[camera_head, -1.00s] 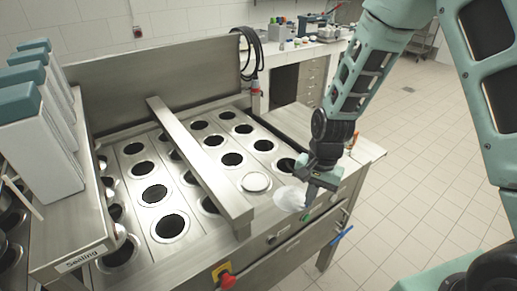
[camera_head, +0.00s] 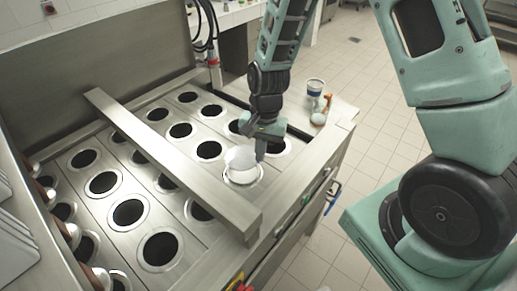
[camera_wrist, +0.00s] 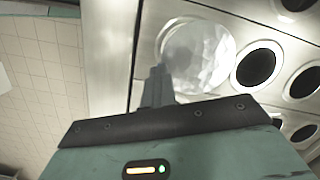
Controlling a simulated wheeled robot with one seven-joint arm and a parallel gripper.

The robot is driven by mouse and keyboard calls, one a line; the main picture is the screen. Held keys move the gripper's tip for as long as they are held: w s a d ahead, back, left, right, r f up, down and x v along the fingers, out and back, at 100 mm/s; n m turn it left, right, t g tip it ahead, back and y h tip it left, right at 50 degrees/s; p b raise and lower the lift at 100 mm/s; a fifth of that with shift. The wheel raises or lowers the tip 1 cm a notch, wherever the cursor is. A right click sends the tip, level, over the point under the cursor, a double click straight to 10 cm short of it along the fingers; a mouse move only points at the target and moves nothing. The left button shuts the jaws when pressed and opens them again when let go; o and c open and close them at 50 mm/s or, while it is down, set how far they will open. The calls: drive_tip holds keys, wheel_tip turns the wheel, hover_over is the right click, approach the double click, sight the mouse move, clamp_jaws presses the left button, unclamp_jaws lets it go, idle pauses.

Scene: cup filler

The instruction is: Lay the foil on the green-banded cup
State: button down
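The foil (camera_head: 240,157) is a thin, pale, crinkled disc. My gripper (camera_head: 261,152) appears shut on its right edge, holding it tilted over a filled hole in the steel plate, nearest the front edge. The cup (camera_head: 243,181) in that hole shows only as a pale rim below the foil; its band is hidden. In the wrist view the foil (camera_wrist: 198,58) covers most of the round opening, and my gripper's fingertips (camera_wrist: 158,72) meet its lower left edge. I cannot tell whether the foil touches the cup.
A steel bar (camera_head: 170,160) crosses the plate left of the cup. Several dark empty holes surround it. A white and blue tub (camera_head: 315,88) and an orange-brown item (camera_head: 321,108) stand on the ledge behind right. A red knob (camera_head: 240,286) sits at the front.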

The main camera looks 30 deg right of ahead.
drive_tip(key=shift+f+b, duration=1.95)
drive_tip(key=shift+f, duration=0.85)
drive_tip(key=shift+f, duration=0.1)
drive_tip(key=c, duration=1.7)
unclamp_jaws()
drive_tip(key=r, duration=0.5)
drive_tip(key=w+d+r+b, duration=0.1)
drive_tip(key=r, duration=0.5)
drive_tip(key=d+r+b, duration=0.1)
drive_tip(key=r, duration=0.5)
drive_tip(key=shift+w+d+r, duration=0.1)
drive_tip(key=shift+w+d, duration=0.05)
drive_tip(key=shift+w, duration=0.05)
